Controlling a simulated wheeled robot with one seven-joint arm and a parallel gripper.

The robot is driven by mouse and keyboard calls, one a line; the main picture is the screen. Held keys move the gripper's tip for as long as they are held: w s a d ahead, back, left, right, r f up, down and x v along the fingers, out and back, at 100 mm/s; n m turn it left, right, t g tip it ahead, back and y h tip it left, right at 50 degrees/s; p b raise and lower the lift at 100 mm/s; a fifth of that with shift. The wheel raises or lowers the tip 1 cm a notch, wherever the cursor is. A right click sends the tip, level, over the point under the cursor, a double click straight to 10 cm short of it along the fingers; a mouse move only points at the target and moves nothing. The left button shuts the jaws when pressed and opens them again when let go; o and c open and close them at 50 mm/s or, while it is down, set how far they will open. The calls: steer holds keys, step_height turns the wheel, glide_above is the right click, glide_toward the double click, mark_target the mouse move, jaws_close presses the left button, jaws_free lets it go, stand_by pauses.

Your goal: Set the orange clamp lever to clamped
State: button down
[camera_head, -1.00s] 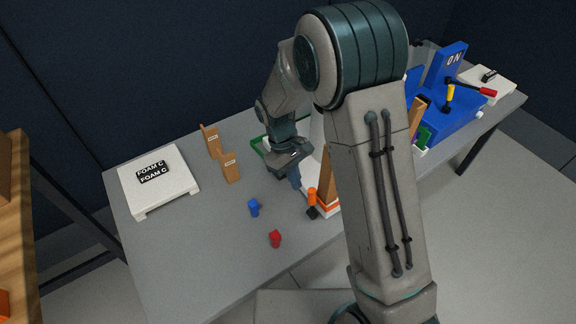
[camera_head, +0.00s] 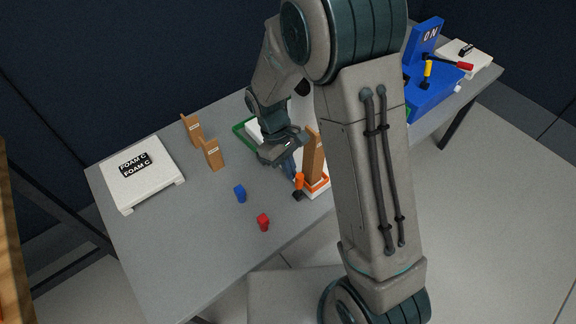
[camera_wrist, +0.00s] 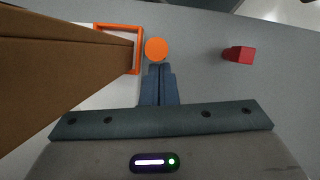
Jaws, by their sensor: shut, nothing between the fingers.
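The orange clamp lever (camera_head: 299,181) stands at the front corner of a white base with an orange frame (camera_head: 318,184). Its black foot shows below it. In the wrist view its round orange top (camera_wrist: 155,49) lies just beyond my fingertips. My gripper (camera_head: 291,176) is shut and empty, close to the left of the lever in the head view. In the wrist view the fingertips (camera_wrist: 158,68) are together right by the orange top; I cannot tell whether they touch it. The lever's lower part is hidden in the wrist view.
A tall brown block (camera_head: 313,155) stands in the orange frame, close beside my gripper. A red block (camera_head: 263,222) and a blue block (camera_head: 240,194) lie on the grey table. Brown brackets (camera_head: 211,154) and a white FOAM C stand (camera_head: 150,190) are left. Blue equipment (camera_head: 432,90) is right.

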steer(key=w+a+r+n+p, duration=0.5)
steer(key=r+n, duration=0.4)
steer(key=n, duration=0.9)
steer(key=s+d+f+b, duration=0.1)
steer(key=s+d+f, duration=0.3)
steer(key=f, duration=0.5)
steer(key=shift+s+d, duration=0.3)
steer(key=shift+d, duration=0.2)
steer(key=shift+s, duration=0.1)
